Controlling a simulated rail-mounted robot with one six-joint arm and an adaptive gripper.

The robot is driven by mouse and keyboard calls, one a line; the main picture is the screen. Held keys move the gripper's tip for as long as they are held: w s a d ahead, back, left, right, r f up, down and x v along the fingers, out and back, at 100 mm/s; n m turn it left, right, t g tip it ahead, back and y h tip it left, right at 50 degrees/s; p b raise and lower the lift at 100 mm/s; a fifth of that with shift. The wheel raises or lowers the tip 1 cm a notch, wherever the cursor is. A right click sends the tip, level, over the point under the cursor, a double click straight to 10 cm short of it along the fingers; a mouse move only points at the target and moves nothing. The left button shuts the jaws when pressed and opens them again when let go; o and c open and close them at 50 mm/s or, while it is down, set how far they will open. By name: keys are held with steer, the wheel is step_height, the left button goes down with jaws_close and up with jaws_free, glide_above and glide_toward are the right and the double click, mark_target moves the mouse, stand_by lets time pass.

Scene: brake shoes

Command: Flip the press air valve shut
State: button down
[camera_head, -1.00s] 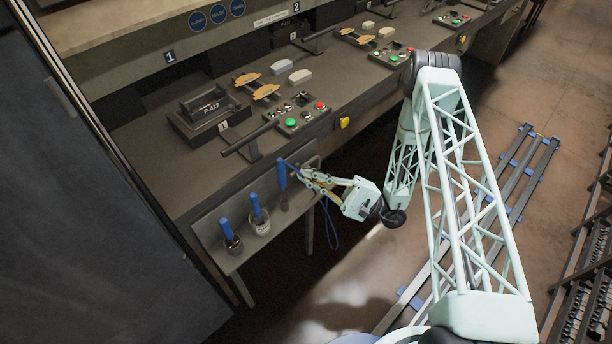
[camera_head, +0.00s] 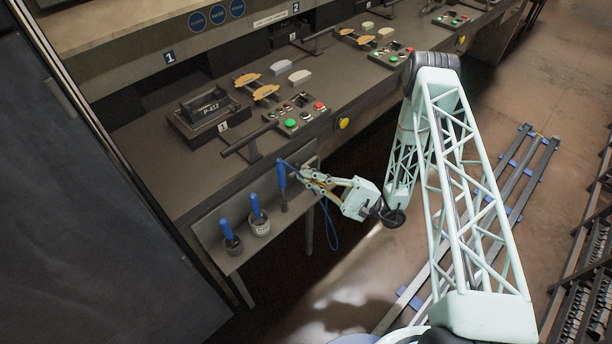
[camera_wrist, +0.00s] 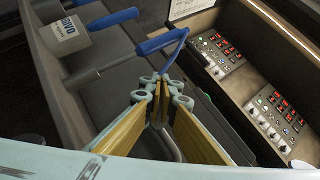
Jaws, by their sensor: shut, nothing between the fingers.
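My gripper (camera_head: 303,172) is shut and empty at the front of the press bench, beside a blue-handled tool with a grey shaft (camera_head: 282,177). In the wrist view my fingertips (camera_wrist: 162,82) lie just below the blue handle and its bent blue hose (camera_wrist: 162,42). I cannot tell whether they touch. The hose hangs in a loop (camera_head: 331,230) below the gripper. A yellow knob (camera_head: 343,123) sits on the bench's front edge, above and right of the gripper. No part is clearly recognisable as the air valve, so its position cannot be told.
Two blue-handled tools stand in pots (camera_head: 232,244) (camera_head: 260,225) on the low shelf.

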steer(key=shift+s, duration=0.1)
stand_by(0.5)
steer(key=s+d+f, duration=0.6)
steer(key=s+f, duration=0.1)
steer(key=f, duration=0.3)
steer(key=shift+d+b, duration=0.25)
steer(key=shift+b, duration=0.1)
steer(key=shift+r, duration=0.1)
stand_by(0.8)
